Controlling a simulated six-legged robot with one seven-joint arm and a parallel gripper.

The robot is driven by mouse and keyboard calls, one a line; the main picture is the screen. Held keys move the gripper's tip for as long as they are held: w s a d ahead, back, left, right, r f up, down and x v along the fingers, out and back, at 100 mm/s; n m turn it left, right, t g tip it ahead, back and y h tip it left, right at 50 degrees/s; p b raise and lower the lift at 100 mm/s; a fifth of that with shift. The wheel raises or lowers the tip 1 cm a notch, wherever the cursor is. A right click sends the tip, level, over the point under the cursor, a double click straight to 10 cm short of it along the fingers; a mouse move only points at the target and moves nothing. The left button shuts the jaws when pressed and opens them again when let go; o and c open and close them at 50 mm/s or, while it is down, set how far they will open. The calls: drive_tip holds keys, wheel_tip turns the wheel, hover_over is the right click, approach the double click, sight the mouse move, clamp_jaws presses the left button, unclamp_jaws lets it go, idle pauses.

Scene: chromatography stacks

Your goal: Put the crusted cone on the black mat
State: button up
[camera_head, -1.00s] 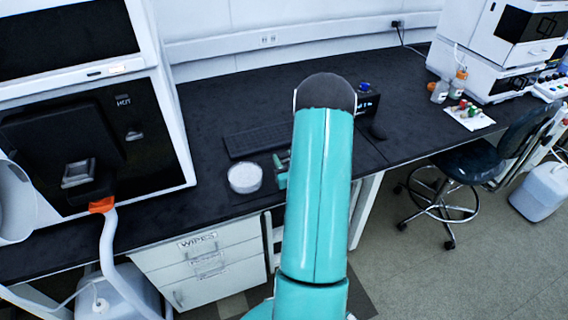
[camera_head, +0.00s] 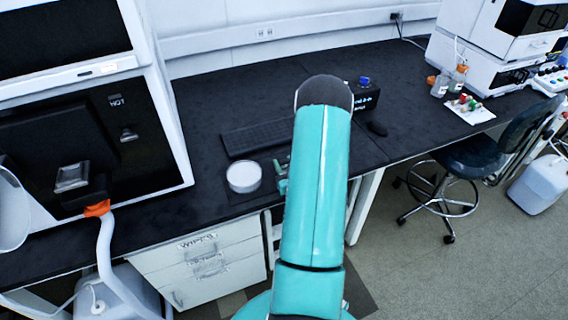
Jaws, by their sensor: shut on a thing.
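My teal arm rises through the middle of the head view and hides most of its far end. Small teal parts of my gripper (camera_head: 282,177) show at the arm's left edge, low over the bench, just right of a round white dish. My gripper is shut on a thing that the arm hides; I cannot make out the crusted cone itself. The black mat (camera_head: 238,198) seems to be the dark flat patch around the white dish, hard to tell from the black bench top.
The white dish (camera_head: 243,178) stands close left of my gripper. A large white instrument (camera_head: 150,120) stands left. A stool (camera_head: 470,155) stands right.

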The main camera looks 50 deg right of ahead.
drive_tip(key=o, duration=1.1)
drive_tip(key=shift+f, duration=0.1)
